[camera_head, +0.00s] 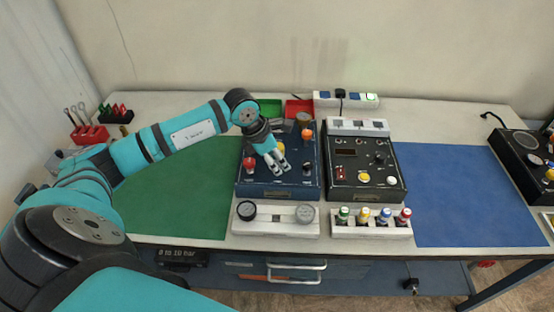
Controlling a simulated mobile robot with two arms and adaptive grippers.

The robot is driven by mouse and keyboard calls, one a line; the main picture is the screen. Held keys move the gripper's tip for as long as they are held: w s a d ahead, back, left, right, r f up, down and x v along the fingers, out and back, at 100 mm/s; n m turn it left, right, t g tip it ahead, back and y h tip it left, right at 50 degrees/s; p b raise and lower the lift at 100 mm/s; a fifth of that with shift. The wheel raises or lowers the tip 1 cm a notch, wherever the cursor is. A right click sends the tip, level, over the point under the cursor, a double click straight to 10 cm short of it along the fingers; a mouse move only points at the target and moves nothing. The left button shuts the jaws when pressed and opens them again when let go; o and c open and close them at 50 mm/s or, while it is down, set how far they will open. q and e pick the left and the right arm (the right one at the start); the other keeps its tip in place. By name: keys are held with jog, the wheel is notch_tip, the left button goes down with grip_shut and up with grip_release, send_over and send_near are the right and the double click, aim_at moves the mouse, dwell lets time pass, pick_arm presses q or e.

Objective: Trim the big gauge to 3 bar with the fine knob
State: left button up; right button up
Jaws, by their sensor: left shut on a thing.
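A dark blue trainer box (298,188) stands mid-table. On its top are a red knob (249,164), an orange knob (307,134), a small black knob (307,168) and a round brownish dial (303,118) at the back. My left gripper (278,168) points down over the middle of this box, shut on what seems to be the fine knob, which its fingers hide. A yellow part shows partly behind the gripper. I cannot read any needle. My right gripper is not in view.
A black box (364,191) with knobs stands right of the blue box. A rack (371,229) of coloured bottles stands before it. Green (185,205) and blue mats (470,195) are largely clear. A power strip (325,100) lies behind.

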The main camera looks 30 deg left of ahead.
pick_arm(q)
jog(key=shift+f+n+y+b, duration=0.15)
jog(key=shift+n+y+b, duration=0.25)
jog(key=shift+n+b, duration=0.55)
jog(key=shift+d+n+t+b, duration=0.1)
jog(key=shift+n+t+b, duration=0.35)
jog(key=shift+n, duration=0.4)
jog(key=shift+r+n+y, duration=0.2)
jog(key=shift+n+y, duration=0.2)
jog(key=shift+n, duration=0.1)
jog(key=o, duration=1.2)
jog(key=shift+c, duration=0.2)
jog(key=v, duration=1.2)
